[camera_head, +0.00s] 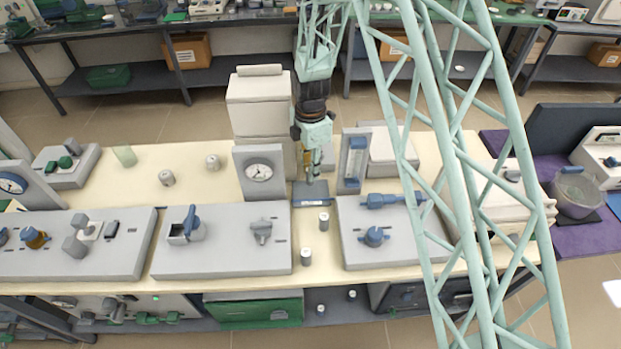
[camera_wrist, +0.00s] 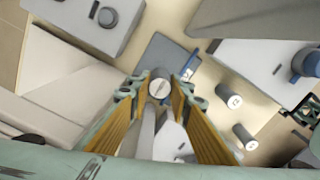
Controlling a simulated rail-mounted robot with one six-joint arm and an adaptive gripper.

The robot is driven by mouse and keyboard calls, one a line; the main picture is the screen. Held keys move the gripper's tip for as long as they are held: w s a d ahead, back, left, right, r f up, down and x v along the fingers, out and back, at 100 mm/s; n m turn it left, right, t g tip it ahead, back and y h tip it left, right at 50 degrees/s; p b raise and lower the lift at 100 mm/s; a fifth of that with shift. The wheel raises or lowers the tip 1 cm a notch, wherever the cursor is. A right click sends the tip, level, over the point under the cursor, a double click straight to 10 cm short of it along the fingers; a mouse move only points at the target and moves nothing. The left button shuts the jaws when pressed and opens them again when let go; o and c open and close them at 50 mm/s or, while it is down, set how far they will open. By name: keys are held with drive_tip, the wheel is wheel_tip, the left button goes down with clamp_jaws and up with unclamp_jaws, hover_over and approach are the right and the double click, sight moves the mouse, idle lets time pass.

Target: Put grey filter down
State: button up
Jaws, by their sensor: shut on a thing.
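My gripper (camera_head: 313,168) points down over the bench, behind the small cylinders. In the wrist view its fingers (camera_wrist: 158,92) are shut on the grey filter (camera_wrist: 160,87), a small cylinder with a round, slotted end. In the head view the filter is too small to tell apart from the fingertips. A dark grey plate (camera_head: 310,195) with a blue front edge lies below the gripper; it also shows in the wrist view (camera_wrist: 164,54). I cannot tell whether the filter touches the plate.
Small grey cylinders stand in front of the plate (camera_head: 324,221) (camera_head: 306,257) and to its left (camera_head: 167,178) (camera_head: 212,162). A panel with a round dial (camera_head: 259,172) stands close left, a blue gauge panel (camera_head: 354,158) close right. Grey instrument boxes (camera_head: 222,240) line the front.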

drive_tip(key=shift+f, duration=0.15)
drive_tip(key=shift+f, duration=1.9)
drive_tip(key=shift+f, duration=0.15)
drive_tip(key=o, duration=0.8)
drive_tip(key=shift+o, duration=0.2)
drive_tip(key=shift+r, duration=6.2)
